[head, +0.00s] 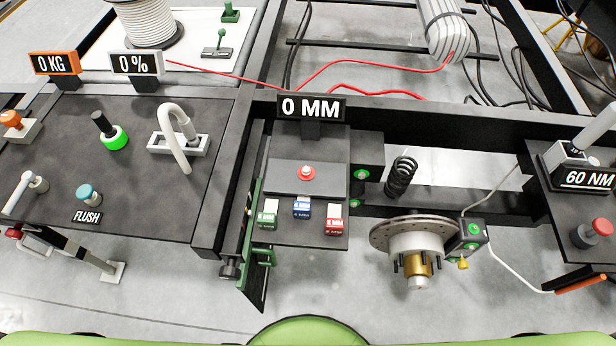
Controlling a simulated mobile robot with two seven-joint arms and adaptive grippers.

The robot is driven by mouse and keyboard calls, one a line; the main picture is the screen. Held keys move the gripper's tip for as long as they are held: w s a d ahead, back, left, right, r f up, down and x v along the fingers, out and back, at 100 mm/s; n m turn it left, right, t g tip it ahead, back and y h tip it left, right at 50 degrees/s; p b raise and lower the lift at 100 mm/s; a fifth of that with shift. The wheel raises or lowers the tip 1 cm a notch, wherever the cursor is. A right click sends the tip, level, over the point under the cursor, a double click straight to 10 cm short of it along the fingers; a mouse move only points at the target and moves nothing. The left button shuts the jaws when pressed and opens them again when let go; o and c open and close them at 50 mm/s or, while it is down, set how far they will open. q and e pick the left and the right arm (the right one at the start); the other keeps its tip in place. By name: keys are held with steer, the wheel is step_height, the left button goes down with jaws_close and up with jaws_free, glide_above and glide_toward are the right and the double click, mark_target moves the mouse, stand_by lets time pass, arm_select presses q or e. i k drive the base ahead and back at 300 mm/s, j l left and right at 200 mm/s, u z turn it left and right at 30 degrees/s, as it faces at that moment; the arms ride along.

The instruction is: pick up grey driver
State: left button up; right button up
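A grey tool (596,128) with a thick, slanted cylindrical body stands in a pale block behind the 60 NM sign (590,179), at the right edge in the head view. Its upper end is cut off by the frame. It looks like the grey driver, but I cannot tell for certain. Neither of my grippers is in view.
The right panel also has a red knob (602,227). Left of it are a brake disc (413,236), a black spring (401,176) and a small panel (308,178) with a red button. A dark left bench (150,205) holds a tap and knobs. Black frame beams and loose cables cross the area.

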mark_target(606, 119)
steer(key=z, duration=1.7)
